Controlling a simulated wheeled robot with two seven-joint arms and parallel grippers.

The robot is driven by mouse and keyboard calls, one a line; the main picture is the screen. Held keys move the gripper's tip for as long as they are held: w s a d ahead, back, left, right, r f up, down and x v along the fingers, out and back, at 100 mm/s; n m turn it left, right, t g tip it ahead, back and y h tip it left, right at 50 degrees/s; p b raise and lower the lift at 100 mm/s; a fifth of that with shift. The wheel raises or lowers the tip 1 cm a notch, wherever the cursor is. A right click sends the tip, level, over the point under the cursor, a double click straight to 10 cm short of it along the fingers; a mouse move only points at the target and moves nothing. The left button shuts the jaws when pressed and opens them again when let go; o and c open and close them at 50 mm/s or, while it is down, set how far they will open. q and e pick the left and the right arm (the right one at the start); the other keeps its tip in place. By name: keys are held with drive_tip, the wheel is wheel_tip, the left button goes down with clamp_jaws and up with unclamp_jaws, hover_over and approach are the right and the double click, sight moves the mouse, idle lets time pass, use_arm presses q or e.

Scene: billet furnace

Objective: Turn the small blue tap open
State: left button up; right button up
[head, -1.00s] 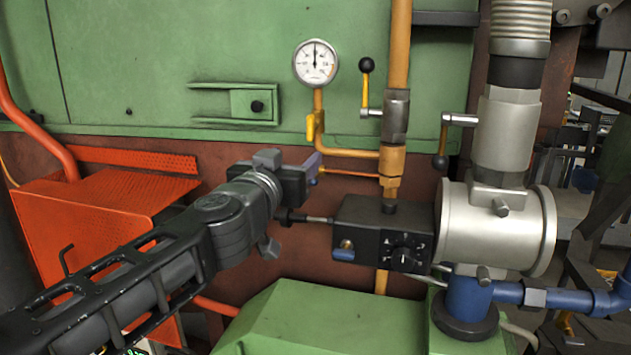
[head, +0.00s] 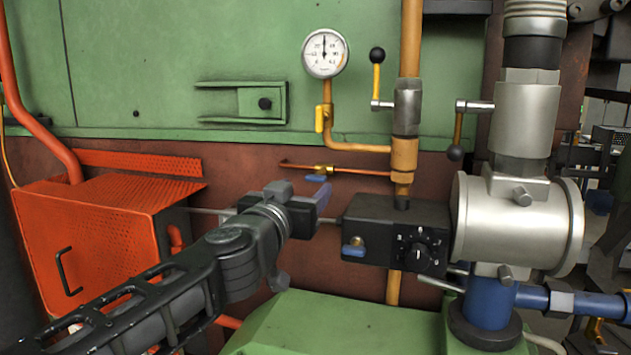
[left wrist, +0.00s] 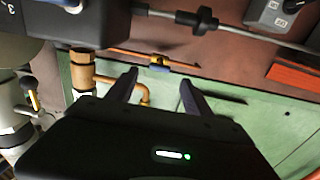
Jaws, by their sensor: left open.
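The small blue tap (head: 316,178) has a flat blue handle under a brass body, on a thin copper pipe left of the thick copper pipe. In the left wrist view the tap (left wrist: 158,67) shows beyond my fingertips, between their lines. My left gripper (head: 322,200) is just below the tap in the head view. It is open, with nothing between its fingers; in the left wrist view the two fingers (left wrist: 159,82) stand apart. I see no contact with the tap. My right gripper is not in view.
A black control box (head: 398,233) with a dial and another blue-handled fitting (head: 354,249) is close right of the gripper. An orange perforated box (head: 95,235) stands left.

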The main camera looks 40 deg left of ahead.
sight(314, 180)
use_arm(q)
drive_tip(key=b+x, duration=0.2)
drive_tip(key=x, duration=0.4)
drive_tip(key=shift+w+a+f, duration=0.1)
drive_tip(key=shift+w, duration=0.15)
drive_tip(key=shift+w+a, duration=0.25)
drive_tip(key=shift+w, duration=0.3)
clamp_jaws()
